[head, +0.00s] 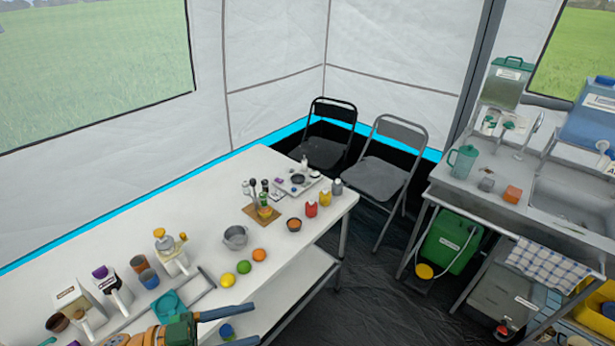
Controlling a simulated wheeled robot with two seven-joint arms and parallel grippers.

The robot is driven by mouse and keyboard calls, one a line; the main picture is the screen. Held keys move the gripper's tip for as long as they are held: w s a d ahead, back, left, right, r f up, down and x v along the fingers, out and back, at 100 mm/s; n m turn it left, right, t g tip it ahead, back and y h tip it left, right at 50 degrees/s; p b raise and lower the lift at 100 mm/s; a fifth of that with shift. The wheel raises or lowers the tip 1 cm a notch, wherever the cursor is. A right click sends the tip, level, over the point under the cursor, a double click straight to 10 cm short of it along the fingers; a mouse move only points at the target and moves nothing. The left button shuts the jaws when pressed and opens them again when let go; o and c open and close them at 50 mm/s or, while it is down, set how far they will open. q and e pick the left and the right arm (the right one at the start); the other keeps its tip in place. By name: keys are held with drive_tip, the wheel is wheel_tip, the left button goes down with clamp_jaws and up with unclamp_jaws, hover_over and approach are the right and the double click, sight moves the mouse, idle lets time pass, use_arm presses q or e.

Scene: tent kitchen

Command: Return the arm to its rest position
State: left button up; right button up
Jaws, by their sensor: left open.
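My left gripper (252,323) shows at the bottom of the head view, coming in over the front edge of the white table (190,222). Its two blue fingers point right and stand apart, with nothing held between them. Part of its orange and green wrist (165,333) shows at the bottom edge. The rest of the left arm is out of the picture. My right gripper and arm are not in view.
Near the gripper are a lemon (228,280), a lime (244,267), an orange (259,254) and a teal scoop-like item (168,304). A metal pot (235,237) stands farther back. Folding chairs (381,172) and a sink counter (470,180) stand beyond dark floor.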

use_arm(q)
drive_tip(key=w+a+f+n+t+y+b, duration=0.1)
drive_tip(key=w+a+f+n+t+y, duration=0.15)
drive_tip(key=w+f, duration=0.2)
drive_tip(key=w+a+f+n+t+y+b, duration=0.1)
drive_tip(key=w+f+n+t+y, duration=0.25)
drive_tip(key=f, duration=0.25)
drive_tip(key=s+a+f+n+y+b, duration=0.1)
drive_tip(key=s+a+f+n+y, duration=0.2)
drive_tip(key=f, duration=0.5)
drive_tip(key=s+a+f+n+y, duration=0.1)
drive_tip(key=s+a+f+y, duration=0.15)
drive_tip(key=f+y, duration=0.35)
drive_tip(key=s+a+f+n+g+y+b, duration=0.15)
drive_tip(key=s+f+g, duration=0.25)
drive_tip(key=s+f, duration=0.7)
drive_tip(key=s+d+f+g, duration=0.2)
drive_tip(key=s+f+g, duration=0.1)
drive_tip(key=s, duration=0.4)
drive_tip(key=s+d+f+n+g, duration=0.1)
drive_tip(key=s+f+g, duration=0.2)
drive_tip(key=s, duration=0.4)
drive_tip(key=shift+s+d+y+b, duration=0.3)
drive_tip(key=shift+s+d+y, duration=0.05)
drive_tip(key=shift+s, duration=0.05)
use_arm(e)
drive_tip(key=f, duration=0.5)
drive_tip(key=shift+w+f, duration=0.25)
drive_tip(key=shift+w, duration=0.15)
